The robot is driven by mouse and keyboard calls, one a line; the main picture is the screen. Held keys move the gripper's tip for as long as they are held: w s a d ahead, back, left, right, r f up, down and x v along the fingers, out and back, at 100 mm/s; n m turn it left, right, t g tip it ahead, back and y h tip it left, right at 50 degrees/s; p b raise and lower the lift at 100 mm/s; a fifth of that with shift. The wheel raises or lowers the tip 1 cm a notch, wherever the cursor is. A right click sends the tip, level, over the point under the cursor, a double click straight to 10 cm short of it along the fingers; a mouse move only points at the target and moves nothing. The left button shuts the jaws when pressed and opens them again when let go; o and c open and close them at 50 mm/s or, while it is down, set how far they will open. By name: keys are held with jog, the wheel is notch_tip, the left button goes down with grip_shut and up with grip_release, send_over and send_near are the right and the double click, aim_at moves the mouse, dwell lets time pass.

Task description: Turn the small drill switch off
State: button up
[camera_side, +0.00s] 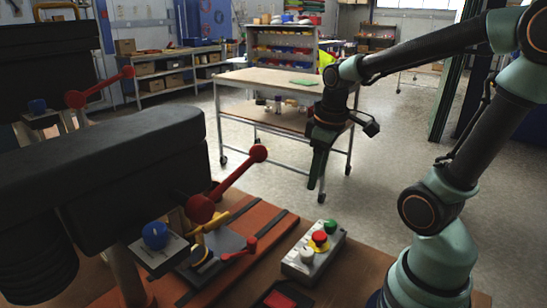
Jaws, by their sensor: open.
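A small grey control box (313,252) sits on the brown bench top; it has a green button (330,226), a red button on a yellow collar (320,238) and a white button (307,256). A dark machine (120,175) with red ball-ended levers fills the left. A grey plate with a blue knob (155,235) is by it. A red piece in a dark frame (284,299) lies at the bottom edge, partly cut off. I cannot tell which of these is the drill switch. My gripper (316,183) is open and empty, pointing down above and beyond the control box, apart from it.
A red lever (235,180) rises left of the control box, with a smaller red lever (242,250) lower down. An orange mat (262,232) with dark strips lies under the machine. A wheeled table (262,80) stands behind. The air around my gripper looks clear.

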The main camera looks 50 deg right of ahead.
jog(key=n+g, duration=0.1)
jog(key=g, duration=0.1)
send_near(331, 222)
jog(key=shift+y, duration=0.3)
jog(key=f, duration=0.8)
jog(key=shift+s+d+f, duration=0.1)
jog(key=shift+d+f, duration=0.1)
jog(key=shift+f, duration=0.15)
grip_shut()
